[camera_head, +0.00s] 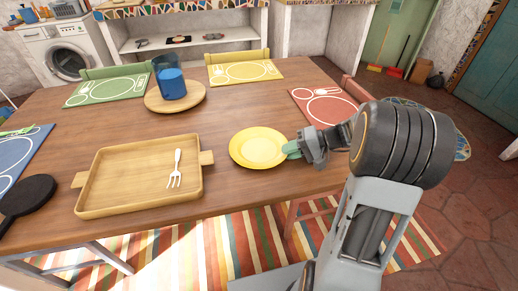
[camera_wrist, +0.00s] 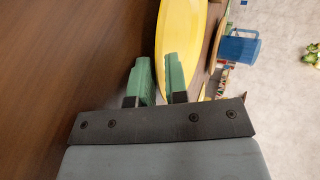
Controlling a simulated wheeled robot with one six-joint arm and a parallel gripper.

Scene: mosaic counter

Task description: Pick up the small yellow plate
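The small yellow plate (camera_head: 257,147) lies on the wooden table, right of the wooden tray. My gripper (camera_head: 291,149) is at the plate's right rim, coming in from the right. In the wrist view the green fingers of my gripper (camera_wrist: 158,68) stand apart, with the near rim at the gap between them. The right finger overlaps part of the plate in that view. Whether either finger touches the plate cannot be told.
A wooden tray (camera_head: 97,199) holding a white fork (camera_head: 175,168) is left of the plate. Behind are a round board (camera_head: 196,97) with a blue cup (camera_head: 171,84), a yellow placemat (camera_head: 243,72) and a red placemat (camera_head: 323,108). Bare table (camera_head: 218,115) lies behind the plate.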

